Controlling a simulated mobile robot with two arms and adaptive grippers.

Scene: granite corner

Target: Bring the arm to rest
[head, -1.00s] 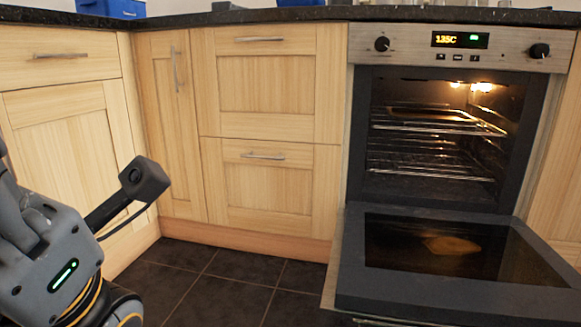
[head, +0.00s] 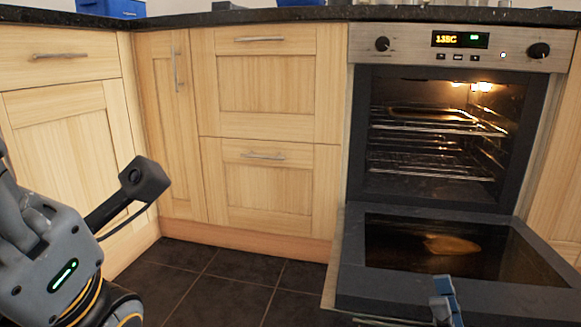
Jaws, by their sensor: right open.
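The tip of my right gripper (head: 446,302) shows at the bottom right, blue-grey and small, cut off by the lower edge of the head view. It is open, with nothing seen in it. It shows in front of the near part of the lowered oven door (head: 350,270); whether it touches the door I cannot tell. My left arm (head: 50,250) fills the lower left, with a green light on its housing and a dark part sticking out to the right. The fingers of the left gripper are not in view.
The oven (head: 435,185) stands open and lit, with wire racks (head: 430,160) inside. Its lowered door juts out over the floor. Wooden drawers (head: 268,190) and cupboards (head: 62,140) line the corner under a dark worktop (head: 290,14). The dark tiled floor (head: 225,290) in the middle is clear.

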